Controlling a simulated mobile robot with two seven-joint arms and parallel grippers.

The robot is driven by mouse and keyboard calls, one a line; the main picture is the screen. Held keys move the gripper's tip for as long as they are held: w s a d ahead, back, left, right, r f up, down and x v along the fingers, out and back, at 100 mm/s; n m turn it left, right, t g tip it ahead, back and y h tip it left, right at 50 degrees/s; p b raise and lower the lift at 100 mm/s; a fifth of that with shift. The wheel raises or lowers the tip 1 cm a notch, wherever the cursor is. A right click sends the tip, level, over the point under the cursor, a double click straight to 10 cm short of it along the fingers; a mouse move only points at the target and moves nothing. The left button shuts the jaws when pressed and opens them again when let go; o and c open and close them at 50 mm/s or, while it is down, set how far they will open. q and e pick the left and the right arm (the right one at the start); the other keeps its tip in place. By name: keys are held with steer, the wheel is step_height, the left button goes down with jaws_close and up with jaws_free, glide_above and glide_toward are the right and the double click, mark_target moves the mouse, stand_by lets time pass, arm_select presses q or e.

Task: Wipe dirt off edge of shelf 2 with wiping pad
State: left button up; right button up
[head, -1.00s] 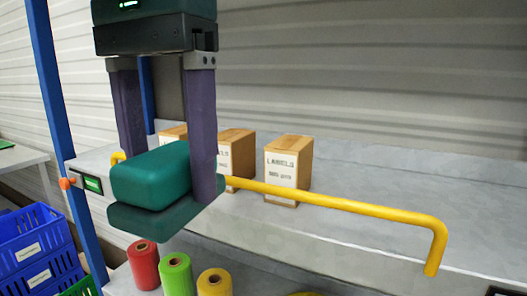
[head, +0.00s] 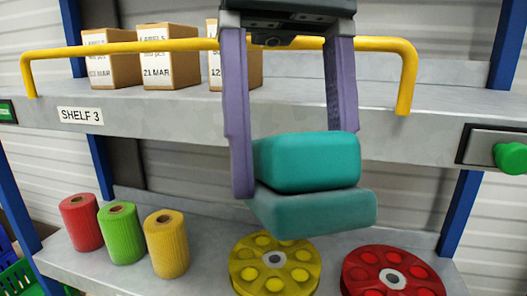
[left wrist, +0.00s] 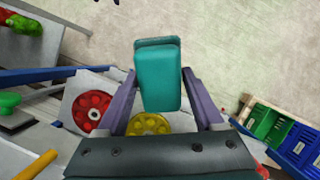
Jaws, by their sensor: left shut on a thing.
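My left gripper (head: 296,160) is shut on the wiping pad (head: 308,163), a teal block on a wider, flatter teal base. The pad also shows between the two purple fingers in the left wrist view (left wrist: 158,80). In the head view it hangs in front of the shelves, its base overlapping the picture just above the lower shelf (head: 208,265). I cannot tell whether it touches anything. The upper shelf's label (head: 80,115) reads SHELF 3. No label shows on the lower shelf, and I see no dirt. My right gripper is not in view.
A yellow rail (head: 150,46) runs along the upper shelf before several label boxes (head: 170,62). Red, green and yellow rolls (head: 165,243) stand on the lower shelf, beside a yellow wheel (head: 275,284) and a red wheel (head: 370,259). A green knob (head: 511,158) is at right.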

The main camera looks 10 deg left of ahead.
arm_select(q)
steer(key=w+d+f+n+t+h+b, duration=0.1)
steer(key=w+f+n+t+h+b, duration=0.1)
steer(key=f+n+h+b, duration=0.45)
steer(key=w+d+f+n+t+h+b, duration=0.1)
steer(key=w+f+n+h+b, duration=0.2)
steer(key=f+n+b, duration=0.7)
steer(key=w+a+f+n+t+y+b, duration=0.1)
steer(key=a+f+n+t+y+b, duration=0.5)
steer(key=a+f+t+b, duration=0.7)
steer(key=w+a+f+n+t+y+b, duration=0.1)
steer(key=a+f+n+t+y+b, duration=0.6)
steer(key=a+f+b, duration=1.2)
steer(key=w+d+f+n+g+h+p, duration=0.1)
steer(key=w+d+f+n+h+p, duration=0.1)
steer(key=w+d+f+h+p, duration=0.1)
steer(key=shift+w+d+f, duration=0.3)
steer(key=shift+w+d, duration=0.25)
steer(key=shift+w, duration=0.55)
steer(key=shift+w+d+h, duration=0.1)
steer(key=shift+w+h, duration=0.25)
steer(key=shift+w, duration=0.6)
